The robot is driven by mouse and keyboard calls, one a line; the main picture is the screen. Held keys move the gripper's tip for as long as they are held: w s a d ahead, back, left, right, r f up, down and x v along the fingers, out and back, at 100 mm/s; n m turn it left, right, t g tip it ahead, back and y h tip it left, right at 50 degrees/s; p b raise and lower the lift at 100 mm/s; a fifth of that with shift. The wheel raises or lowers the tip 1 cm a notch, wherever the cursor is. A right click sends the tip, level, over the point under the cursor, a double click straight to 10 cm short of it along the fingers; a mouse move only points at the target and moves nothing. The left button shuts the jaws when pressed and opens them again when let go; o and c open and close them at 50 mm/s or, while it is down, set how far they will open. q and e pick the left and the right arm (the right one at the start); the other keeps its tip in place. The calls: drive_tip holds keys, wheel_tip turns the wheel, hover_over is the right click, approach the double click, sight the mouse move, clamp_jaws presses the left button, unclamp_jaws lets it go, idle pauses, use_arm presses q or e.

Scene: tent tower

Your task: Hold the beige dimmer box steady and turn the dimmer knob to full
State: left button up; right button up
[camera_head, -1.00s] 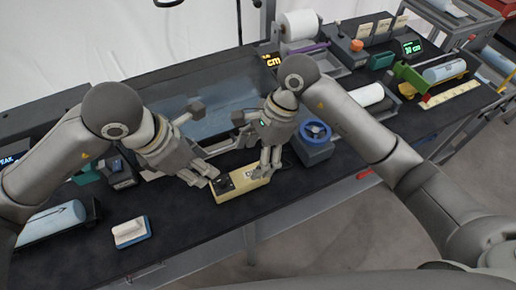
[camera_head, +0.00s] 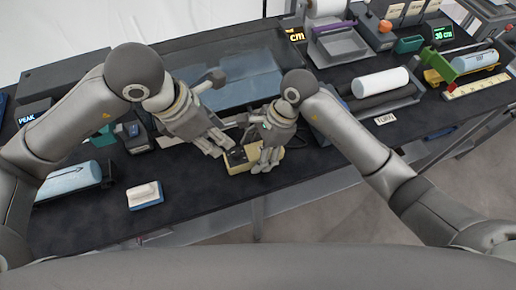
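The beige dimmer box (camera_head: 234,167) lies on the black bench top near its front edge, in the middle of the head view. A dark knob or panel (camera_head: 238,156) shows on its top toward the left end. My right gripper (camera_head: 264,166) points down over the right end of the box and hides that end. Whether its fingers grip the box or only rest by it I cannot tell. My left gripper (camera_head: 221,148) is just left of and above the box, close to the dark part, with its fingers a little apart. Nothing shows between them.
A white and blue block (camera_head: 145,195) lies to the left on the bench. A light blue cylinder (camera_head: 70,180) in a dark holder is farther left. A white roll (camera_head: 380,82) and a TURN label (camera_head: 385,119) are to the right. The front bench between block and box is clear.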

sight(236, 151)
use_arm(q)
drive_tip(key=shift+o, duration=0.3)
use_arm(e)
drive_tip(key=c, duration=0.9)
use_arm(q)
drive_tip(key=shift+o, duration=0.6)
drive_tip(key=shift+a, duration=0.1)
drive_tip(key=d+f, duration=0.1)
drive_tip(key=f, duration=0.2)
drive_tip(key=w+d+f+m, duration=0.1)
drive_tip(key=f, duration=0.2)
drive_tip(key=d+f+m, duration=0.1)
drive_tip(key=f, duration=0.2)
drive_tip(key=shift+w+d+f+g+h, duration=0.1)
drive_tip(key=shift+w+d+g+h, duration=0.1)
drive_tip(key=shift+w+g+h, duration=0.15)
clamp_jaws()
